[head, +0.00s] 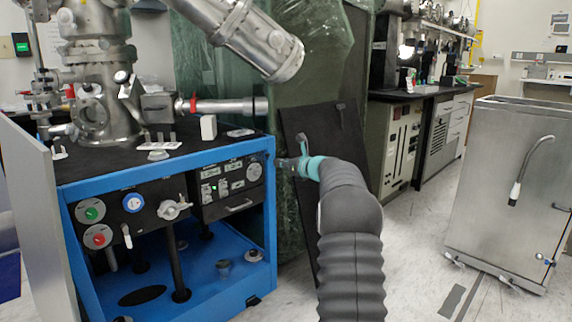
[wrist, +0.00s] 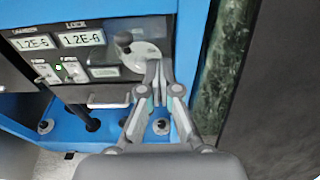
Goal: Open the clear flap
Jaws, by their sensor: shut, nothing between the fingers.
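My gripper (wrist: 157,68) is shut and empty, with its fingertips in front of the right end of the instrument panel. In the head view my gripper (head: 282,164) is beside the right edge of the blue cabinet, level with that panel. A pale round plate (wrist: 141,53) with a black knob (wrist: 123,41) is just left of and behind the fingertips, and the fingers partly cover it. In the head view this round plate (head: 254,172) sits at the panel's right end. Whether my fingertips touch anything is unclear.
The blue cabinet (head: 268,225) carries metal vacuum parts on its black top. Two lit readouts (wrist: 82,40) and a handle (wrist: 108,99) are on the panel. A dark leaning board (head: 325,130) stands right of the cabinet. A steel cart (head: 500,190) is far right, with open floor between.

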